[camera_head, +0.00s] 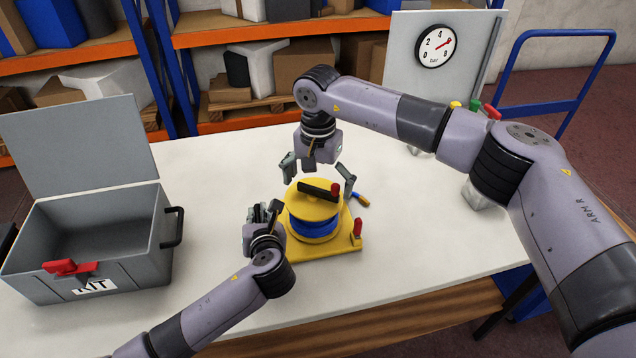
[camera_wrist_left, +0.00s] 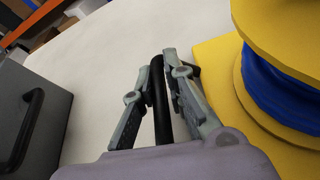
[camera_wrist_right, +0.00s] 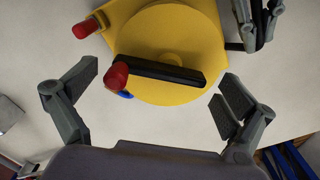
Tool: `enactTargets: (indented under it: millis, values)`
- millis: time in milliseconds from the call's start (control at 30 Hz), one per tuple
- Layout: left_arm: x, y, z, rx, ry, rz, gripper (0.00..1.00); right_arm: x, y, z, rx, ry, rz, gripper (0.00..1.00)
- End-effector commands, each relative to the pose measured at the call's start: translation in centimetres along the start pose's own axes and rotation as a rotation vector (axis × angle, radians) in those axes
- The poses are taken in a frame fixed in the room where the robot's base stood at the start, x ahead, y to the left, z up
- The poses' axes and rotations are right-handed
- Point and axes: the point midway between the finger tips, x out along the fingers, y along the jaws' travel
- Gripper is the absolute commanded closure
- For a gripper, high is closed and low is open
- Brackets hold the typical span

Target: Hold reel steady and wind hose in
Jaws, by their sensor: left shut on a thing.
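The yellow reel (camera_head: 313,208) stands on a yellow base plate (camera_head: 335,247) on the white table, with blue hose (camera_head: 318,228) wound round its drum. A black crank arm (camera_head: 317,190) with a red knob (camera_head: 336,189) lies across its top. A red-topped peg (camera_head: 357,229) stands at the base's right corner. My left gripper (camera_head: 263,213) is shut on a black bar (camera_wrist_left: 160,100) beside the base's left edge. My right gripper (camera_head: 320,185) is open above the reel. In the right wrist view, the crank and knob (camera_wrist_right: 117,75) show between its spread, empty fingers.
A grey open box (camera_head: 85,240) marked KIT, with a red latch, stands at the left. A panel with a dial (camera_head: 436,46) stands at the back right. Table is clear between box and reel.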

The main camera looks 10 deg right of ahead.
Motion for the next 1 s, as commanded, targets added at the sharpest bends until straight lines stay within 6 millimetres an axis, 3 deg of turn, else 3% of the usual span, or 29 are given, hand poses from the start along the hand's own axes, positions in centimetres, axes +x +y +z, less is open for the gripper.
enactTargets:
  millis: [600, 1000]
  values:
    - [0.06, 0.05, -0.30, 0.002, 0.006, 0.002, 1.00, 0.03, 0.04, 0.02, 0.000, -0.001, 0.002, 0.43]
    - [0.07, 0.08, -0.30, 0.002, 0.006, 0.003, 1.00, 0.06, 0.08, 0.10, 0.072, -0.001, 0.004, 0.45]
